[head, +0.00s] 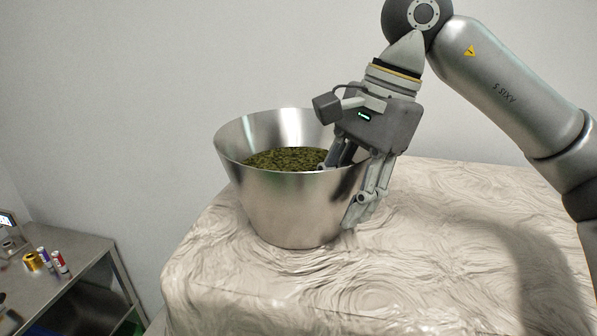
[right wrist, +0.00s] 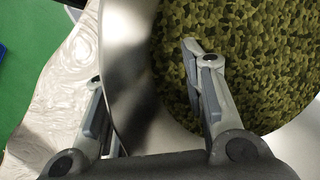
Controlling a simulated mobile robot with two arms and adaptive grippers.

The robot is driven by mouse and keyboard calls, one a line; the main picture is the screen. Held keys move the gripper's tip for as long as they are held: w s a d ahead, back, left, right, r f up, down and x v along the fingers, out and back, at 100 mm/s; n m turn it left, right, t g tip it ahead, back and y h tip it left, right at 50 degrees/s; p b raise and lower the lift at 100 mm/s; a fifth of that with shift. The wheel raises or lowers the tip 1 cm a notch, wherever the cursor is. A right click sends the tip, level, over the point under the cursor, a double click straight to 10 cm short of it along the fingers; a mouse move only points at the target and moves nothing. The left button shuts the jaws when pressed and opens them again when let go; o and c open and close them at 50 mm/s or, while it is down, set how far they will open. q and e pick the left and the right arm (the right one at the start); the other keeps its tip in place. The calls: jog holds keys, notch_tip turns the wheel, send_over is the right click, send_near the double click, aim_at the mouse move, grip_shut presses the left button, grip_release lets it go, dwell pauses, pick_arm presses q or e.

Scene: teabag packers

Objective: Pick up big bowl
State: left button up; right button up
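The big bowl (head: 290,205) is a shiny metal bowl with flared sides, holding dark green tea leaves (head: 285,159). It stands upright on the cloth-covered table. My right gripper (head: 346,185) is at the bowl's right rim, pointing down. One finger is inside the bowl over the leaves and the other is outside the wall. In the right wrist view, the rim (right wrist: 124,60) runs between the spread fingers (right wrist: 145,72), with a gap to the inner finger. Whether the outer finger touches the wall cannot be told. My left gripper is not in view.
The bowl rests on a table with a wrinkled pale cloth (head: 440,260), clear to the right and in front. At the lower left is a grey metal table (head: 70,262) with small items, including a yellow roll (head: 32,261). A plain wall is behind.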

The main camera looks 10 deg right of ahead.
grip_shut()
jog(key=shift+f, duration=0.1)
dwell(0.3)
dwell(0.4)
